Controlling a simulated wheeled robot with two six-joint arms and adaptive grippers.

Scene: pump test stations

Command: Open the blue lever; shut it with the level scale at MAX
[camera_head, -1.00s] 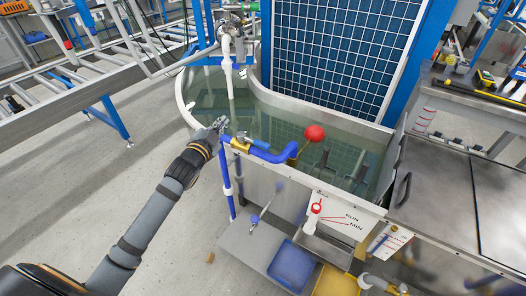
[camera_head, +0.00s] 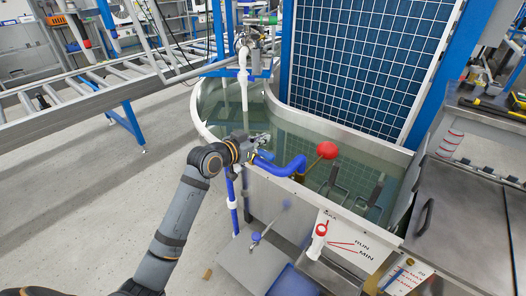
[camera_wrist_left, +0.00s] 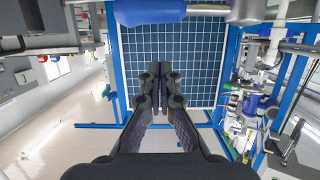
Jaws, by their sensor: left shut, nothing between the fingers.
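The blue lever (camera_head: 266,155) sits by the blue pipe (camera_head: 285,167) on the tank's near rim, partly hidden by my gripper. In the left wrist view a large blue handle (camera_wrist_left: 150,11) with a metal stem lies across the top, beyond my fingertips. My left gripper (camera_head: 262,140) is shut and empty, just above and beside the lever; its closed fingers (camera_wrist_left: 159,72) show in the wrist view. I cannot tell whether they touch the lever. The level scale (camera_head: 350,243) is a white plate with RUN and MIN marks; its red pointer (camera_head: 322,229) is at the upper left, near the top mark.
The water tank (camera_head: 330,200) has a red float ball (camera_head: 327,150) above it. A blue grid panel (camera_head: 350,65) stands behind. A roller conveyor (camera_head: 90,85) is at left and a steel bench (camera_head: 460,225) at right. The floor (camera_head: 90,200) at left is clear.

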